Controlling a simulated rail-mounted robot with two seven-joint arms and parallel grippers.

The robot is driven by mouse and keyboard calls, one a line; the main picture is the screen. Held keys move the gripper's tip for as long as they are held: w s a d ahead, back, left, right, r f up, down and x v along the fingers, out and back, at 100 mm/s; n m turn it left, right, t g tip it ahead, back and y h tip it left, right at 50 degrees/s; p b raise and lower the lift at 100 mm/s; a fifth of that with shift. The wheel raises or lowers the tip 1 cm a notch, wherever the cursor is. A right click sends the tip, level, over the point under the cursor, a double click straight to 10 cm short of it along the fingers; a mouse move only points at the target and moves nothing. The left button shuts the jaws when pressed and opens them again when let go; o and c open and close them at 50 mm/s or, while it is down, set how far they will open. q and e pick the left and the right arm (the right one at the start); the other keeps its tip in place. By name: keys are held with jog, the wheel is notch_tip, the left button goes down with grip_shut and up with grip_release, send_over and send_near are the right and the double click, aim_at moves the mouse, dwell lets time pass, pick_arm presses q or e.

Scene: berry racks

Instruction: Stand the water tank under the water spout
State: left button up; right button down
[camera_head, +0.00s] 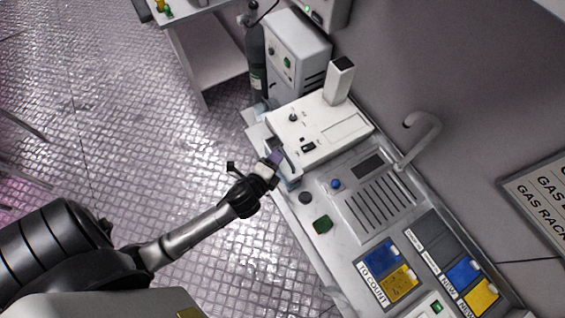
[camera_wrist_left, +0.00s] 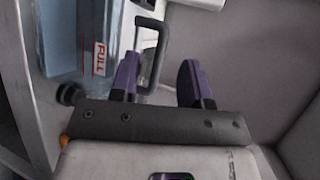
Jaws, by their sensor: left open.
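The water tank (camera_wrist_left: 88,40) is a pale blue clear box with a red FULL label and a grey loop handle (camera_wrist_left: 152,50). In the head view the tank (camera_head: 289,172) stands at the bench's near edge, partly hidden by my left gripper (camera_head: 272,158). In the left wrist view my left gripper (camera_wrist_left: 158,82) is open, its purple fingers on either side of the handle's upright bar; I cannot tell whether they touch it. The water spout (camera_head: 428,122) is a white curved pipe at the wall, beside a slotted drain grille (camera_head: 380,205). My right gripper is not in view.
A white machine (camera_head: 318,130) with a square chimney stands just behind the tank. A blue button (camera_head: 336,184), a dark knob (camera_head: 306,197) and a green pad (camera_head: 322,224) sit nearer the front edge. The grille is clear.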

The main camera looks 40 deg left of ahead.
aim_at(283, 162)
pick_arm(q)
jog(key=shift+x, duration=1.95)
jog(key=shift+c, duration=0.4)
grip_shut()
